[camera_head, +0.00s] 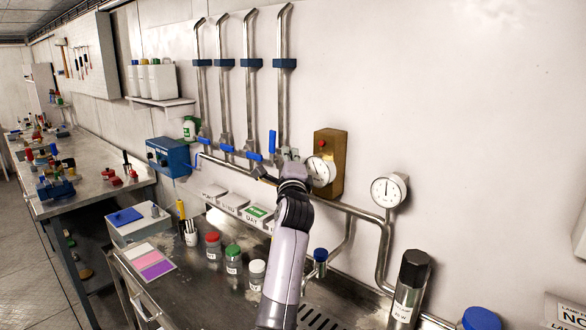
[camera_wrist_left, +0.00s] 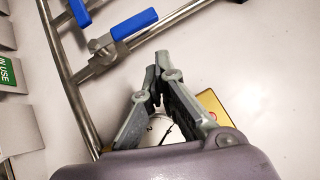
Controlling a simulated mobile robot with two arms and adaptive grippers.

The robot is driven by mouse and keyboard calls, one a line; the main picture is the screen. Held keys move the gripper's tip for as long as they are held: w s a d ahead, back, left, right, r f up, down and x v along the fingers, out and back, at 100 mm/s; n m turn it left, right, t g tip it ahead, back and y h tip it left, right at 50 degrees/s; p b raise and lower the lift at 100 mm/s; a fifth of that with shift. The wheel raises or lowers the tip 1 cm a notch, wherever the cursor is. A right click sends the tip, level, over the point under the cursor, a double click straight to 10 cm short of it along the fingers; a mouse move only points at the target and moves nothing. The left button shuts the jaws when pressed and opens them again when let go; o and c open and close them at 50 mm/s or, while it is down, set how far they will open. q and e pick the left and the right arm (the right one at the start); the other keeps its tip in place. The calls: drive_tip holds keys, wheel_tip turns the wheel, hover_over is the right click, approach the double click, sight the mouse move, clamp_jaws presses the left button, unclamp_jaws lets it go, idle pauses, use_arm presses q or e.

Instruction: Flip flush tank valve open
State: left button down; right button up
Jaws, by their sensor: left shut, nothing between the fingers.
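Several steel pipes (camera_head: 251,105) run down the wall, each with a blue lever valve at its lower end. The rightmost blue lever (camera_head: 272,143) stands upright; the blue lever to its left (camera_head: 254,156) lies roughly level, as do the others. No label naming the flush tank valve is readable. My left gripper (camera_head: 262,173) is just below these levers, near the horizontal pipe. In the left wrist view my gripper (camera_wrist_left: 154,82) has its fingertips together with nothing between them. A blue lever (camera_wrist_left: 134,23) is beyond the tips, apart from them. My right gripper is not in view.
A second gauge (camera_head: 389,191) is further right.

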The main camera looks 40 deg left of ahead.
use_arm(q)
drive_tip(key=s+d+b, duration=0.1)
drive_tip(key=s+d, duration=0.3)
drive_tip(key=shift+d, duration=0.15)
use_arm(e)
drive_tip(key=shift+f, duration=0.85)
use_arm(q)
drive_tip(key=shift+d, duration=0.1)
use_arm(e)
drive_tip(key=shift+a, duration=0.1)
